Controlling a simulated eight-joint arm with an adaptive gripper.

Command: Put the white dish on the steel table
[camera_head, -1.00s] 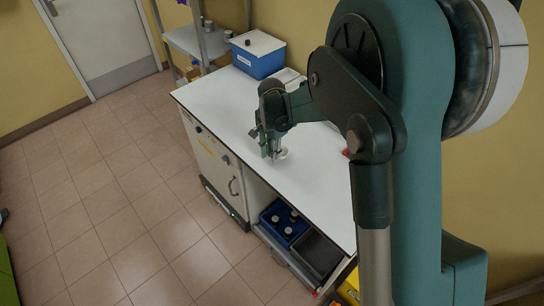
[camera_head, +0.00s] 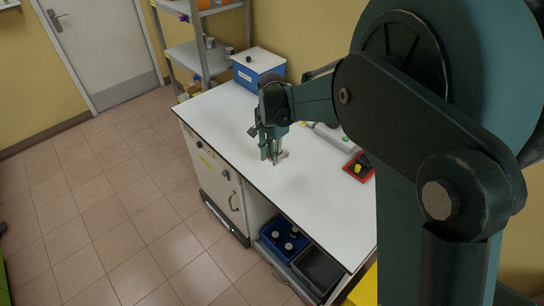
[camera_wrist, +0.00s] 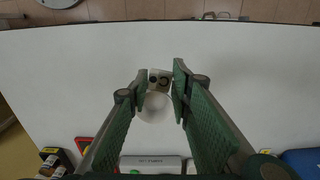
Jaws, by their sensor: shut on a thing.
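The white dish (camera_wrist: 154,109) shows between the fingers of my gripper (camera_wrist: 154,92) in the wrist view. It is small, round and pale, and part of it is hidden by the fingers. My gripper is shut on it. In the head view my gripper (camera_head: 273,156) points down over the white-topped bench (camera_head: 222,121), near its front edge. A small pale patch at the fingertips there looks like the dish. I cannot tell how far it is above the bench top. I cannot pick out a steel table for sure in these views.
A blue box with a white lid (camera_head: 257,68) stands at the bench's back left end. A grey metal shelf (camera_head: 201,55) stands behind. Blue and black bins sit below the bench. Tiled floor lies clear in front.

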